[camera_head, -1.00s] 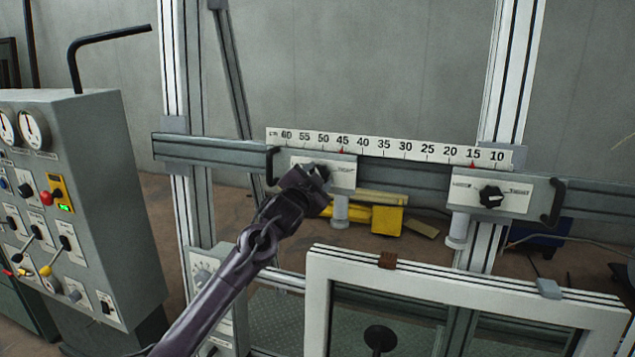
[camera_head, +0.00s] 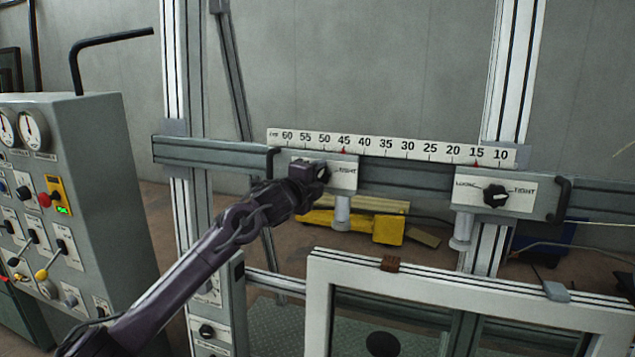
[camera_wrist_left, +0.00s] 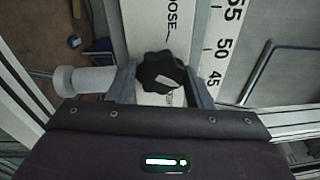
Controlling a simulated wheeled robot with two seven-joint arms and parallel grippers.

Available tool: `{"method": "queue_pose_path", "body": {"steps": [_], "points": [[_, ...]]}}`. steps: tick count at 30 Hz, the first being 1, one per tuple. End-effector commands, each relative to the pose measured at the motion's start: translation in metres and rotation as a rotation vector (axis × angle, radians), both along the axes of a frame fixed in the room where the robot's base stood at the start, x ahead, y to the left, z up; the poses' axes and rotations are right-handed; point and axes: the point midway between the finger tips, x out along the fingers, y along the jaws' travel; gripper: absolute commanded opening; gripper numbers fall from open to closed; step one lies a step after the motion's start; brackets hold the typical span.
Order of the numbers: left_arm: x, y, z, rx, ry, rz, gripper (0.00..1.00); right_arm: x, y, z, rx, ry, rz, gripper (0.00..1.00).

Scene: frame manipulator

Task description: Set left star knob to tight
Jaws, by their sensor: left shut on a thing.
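The left star knob (camera_head: 323,173) is black and sits on a white label plate (camera_head: 344,175) on the left carriage of the rail. My left gripper (camera_head: 313,174) is at the knob and covers much of it in the head view. In the left wrist view the knob (camera_wrist_left: 160,72) sits between the two grey fingers (camera_wrist_left: 161,84), which are shut on it. A white mark shows on the knob's face, toward the lower right of that view. My right gripper is not in view.
A second black star knob (camera_head: 495,196) is on the right carriage, pointing near TIGHT. A number scale (camera_head: 390,147) runs above the rail. A white-framed window (camera_head: 318,300) stands below, and a grey control cabinet (camera_head: 110,190) is at left. Black handles stick out beside the carriages.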

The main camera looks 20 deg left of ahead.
Motion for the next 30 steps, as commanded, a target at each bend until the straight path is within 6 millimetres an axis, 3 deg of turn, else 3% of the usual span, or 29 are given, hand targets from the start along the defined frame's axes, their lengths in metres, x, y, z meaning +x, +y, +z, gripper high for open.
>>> {"method": "queue_pose_path", "body": {"steps": [18,30], "points": [[0.000,0.001,0.000,0.558,-0.018,-0.059,0.23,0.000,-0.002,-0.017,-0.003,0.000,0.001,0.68],[0.000,0.001,0.000,0.765,-0.023,-0.082,0.23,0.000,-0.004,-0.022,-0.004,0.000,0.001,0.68]]}}
